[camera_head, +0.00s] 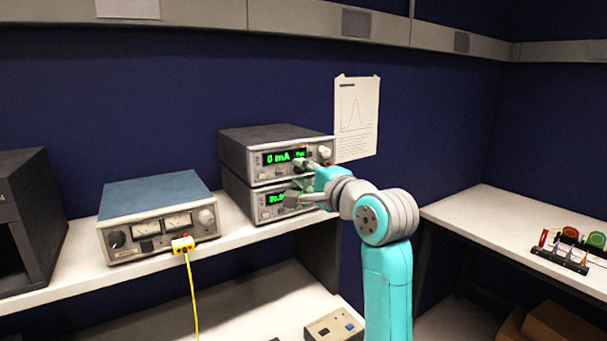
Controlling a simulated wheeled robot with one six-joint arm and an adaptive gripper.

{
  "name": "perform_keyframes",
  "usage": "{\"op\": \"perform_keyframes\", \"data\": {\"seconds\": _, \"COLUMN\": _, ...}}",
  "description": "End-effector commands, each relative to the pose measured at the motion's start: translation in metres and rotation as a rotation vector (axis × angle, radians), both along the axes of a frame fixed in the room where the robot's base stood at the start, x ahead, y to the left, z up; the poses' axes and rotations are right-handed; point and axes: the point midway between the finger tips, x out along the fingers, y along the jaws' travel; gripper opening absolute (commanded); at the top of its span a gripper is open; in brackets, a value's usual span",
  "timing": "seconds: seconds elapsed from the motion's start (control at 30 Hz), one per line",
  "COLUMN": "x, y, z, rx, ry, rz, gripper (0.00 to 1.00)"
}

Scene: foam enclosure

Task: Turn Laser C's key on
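Two grey instruments are stacked on the shelf, and I cannot read any label naming Laser C. The upper unit (262,150) has a green display reading "0 mA" and a pale knob at its right end. The lower unit (236,196) has a green display, partly covered. My gripper (297,184) is in front of the right half of the two front panels. It hides part of both panels, and no key can be made out. Its fingers are small and blend with the panels, so I cannot tell whether they touch anything or how far apart they are.
A blue-topped instrument (155,198) with two analog meters stands left of the stack, with a yellow cable (191,285) hanging from it. A dark box (35,215) is at far left. A right-hand bench (490,215) holds small tools. A button box (334,327) sits lower down.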

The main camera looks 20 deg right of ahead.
Motion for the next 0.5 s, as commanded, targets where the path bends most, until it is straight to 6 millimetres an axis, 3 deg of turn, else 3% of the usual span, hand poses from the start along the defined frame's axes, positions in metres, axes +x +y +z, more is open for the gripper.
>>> {"op": "perform_keyframes", "data": {"seconds": 0.27, "x": -0.015, "y": -0.005, "z": 0.000, "rx": -0.001, "ry": -0.001, "rz": -0.001, "gripper": 0.31}}
{"op": "perform_keyframes", "data": {"seconds": 0.5, "x": -0.060, "y": -0.017, "z": 0.000, "rx": -0.001, "ry": -0.002, "rz": -0.002, "gripper": 0.31}}
